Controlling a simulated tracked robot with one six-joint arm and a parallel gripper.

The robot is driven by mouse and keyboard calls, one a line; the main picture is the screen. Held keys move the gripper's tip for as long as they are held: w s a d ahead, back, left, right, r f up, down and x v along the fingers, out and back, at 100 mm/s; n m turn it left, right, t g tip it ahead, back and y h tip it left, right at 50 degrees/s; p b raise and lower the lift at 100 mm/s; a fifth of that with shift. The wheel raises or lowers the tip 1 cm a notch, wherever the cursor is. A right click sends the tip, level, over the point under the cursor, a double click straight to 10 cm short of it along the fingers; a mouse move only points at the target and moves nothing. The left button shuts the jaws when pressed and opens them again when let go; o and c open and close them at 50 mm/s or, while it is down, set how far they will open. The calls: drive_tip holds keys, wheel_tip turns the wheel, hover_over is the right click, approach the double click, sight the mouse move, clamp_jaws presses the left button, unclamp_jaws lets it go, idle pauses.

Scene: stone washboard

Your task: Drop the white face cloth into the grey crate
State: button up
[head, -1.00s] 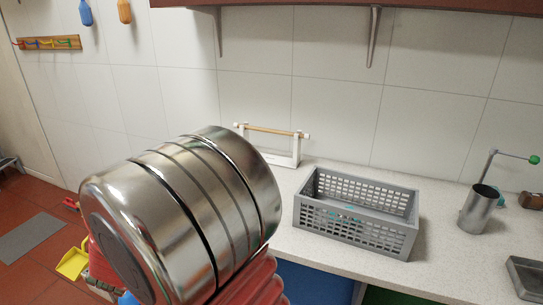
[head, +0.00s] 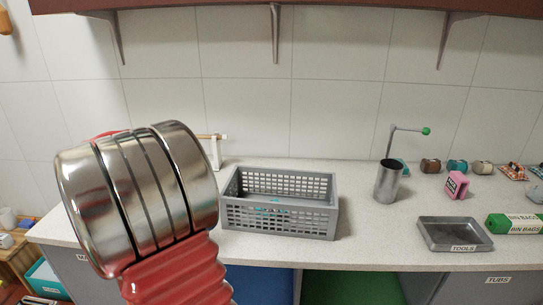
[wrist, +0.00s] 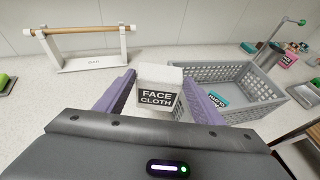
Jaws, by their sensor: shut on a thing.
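The white face cloth (wrist: 158,88), labelled FACE CLOTH, sits between the purple fingers of my gripper (wrist: 160,100) in the wrist view. My gripper is shut on it, above the counter. The grey crate (head: 279,219) stands on the counter in the head view, with slotted walls and an open top. In the wrist view the crate (wrist: 262,91) lies just to the right of my gripper. A teal labelled thing (wrist: 218,98) shows at the crate. In the head view my arm hides the gripper and cloth.
A white rail stand with a wooden bar (wrist: 88,50) stands left of the crate. To the crate's right are a metal cup (head: 388,182), a tools tray (head: 455,234), a pink block (head: 458,185) and green bin bags (head: 515,223). A shelf overhangs the wall.

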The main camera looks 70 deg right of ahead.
drive_tip(key=s+d+m+g, duration=0.1)
drive_tip(key=s+d, duration=0.2)
drive_tip(key=s, duration=0.4)
drive_tip(key=s+d+m+g+y, duration=0.1)
drive_tip(key=s+d, duration=0.3)
drive_tip(key=s, duration=0.4)
drive_tip(key=s+d+r+m+g+y, duration=0.1)
drive_tip(key=s+d+m+g, duration=0.2)
drive_tip(key=s, duration=0.5)
drive_tip(key=shift+d, duration=0.7)
drive_tip(key=shift+f, duration=0.1)
drive_tip(key=shift+f, duration=2.9)
drive_tip(key=o, duration=1.1)
drive_tip(key=shift+o, duration=0.2)
drive_tip(key=shift+w, duration=0.1)
